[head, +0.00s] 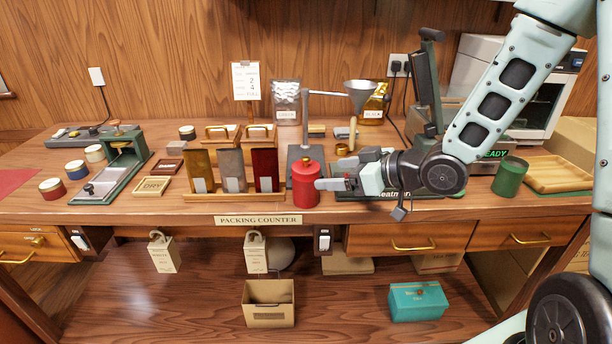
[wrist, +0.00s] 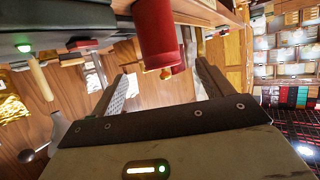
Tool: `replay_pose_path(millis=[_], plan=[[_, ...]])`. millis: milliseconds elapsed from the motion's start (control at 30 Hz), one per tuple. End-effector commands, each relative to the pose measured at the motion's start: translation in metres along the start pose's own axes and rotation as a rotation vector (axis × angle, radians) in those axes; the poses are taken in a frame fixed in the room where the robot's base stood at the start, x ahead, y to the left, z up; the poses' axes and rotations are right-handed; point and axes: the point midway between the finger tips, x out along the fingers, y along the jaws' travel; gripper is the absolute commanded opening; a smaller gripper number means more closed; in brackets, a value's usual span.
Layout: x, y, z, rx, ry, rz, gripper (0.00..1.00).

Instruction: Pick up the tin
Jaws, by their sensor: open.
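A red cylindrical tin (head: 306,187) with a gold knob on its lid stands upright on the counter, near the front edge. My gripper (head: 332,182) reaches in from the right, level with the tin and close to its right side. In the wrist view the red tin (wrist: 156,32) appears beyond and between the two open fingers of my gripper (wrist: 165,72), with its knob pointing down in the picture. The jaws are open and hold nothing. Whether a finger touches the tin cannot be told.
A wooden rack (head: 233,196) with several coloured packets stands just left of the tin. A scale-like stand with a funnel (head: 360,92) rises behind it. A green tin (head: 510,176) and a wooden tray (head: 556,174) are at the right. The counter's front edge is close.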

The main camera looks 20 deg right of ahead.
Motion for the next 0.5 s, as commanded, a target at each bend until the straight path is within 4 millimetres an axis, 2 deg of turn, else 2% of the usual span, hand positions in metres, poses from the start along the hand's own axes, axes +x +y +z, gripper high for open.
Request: replay_pose_path(millis=[67, 200, 300, 500], plan=[[0.002, -0.002, -0.003, 0.004, -0.009, -0.002, 0.79], [0.032, -0.002, 0.003, -0.002, -0.006, -0.001, 0.79], [0.045, -0.001, 0.003, -0.002, -0.007, 0.0, 0.79], [0.057, -0.001, 0.002, -0.001, -0.006, 0.001, 0.79]])
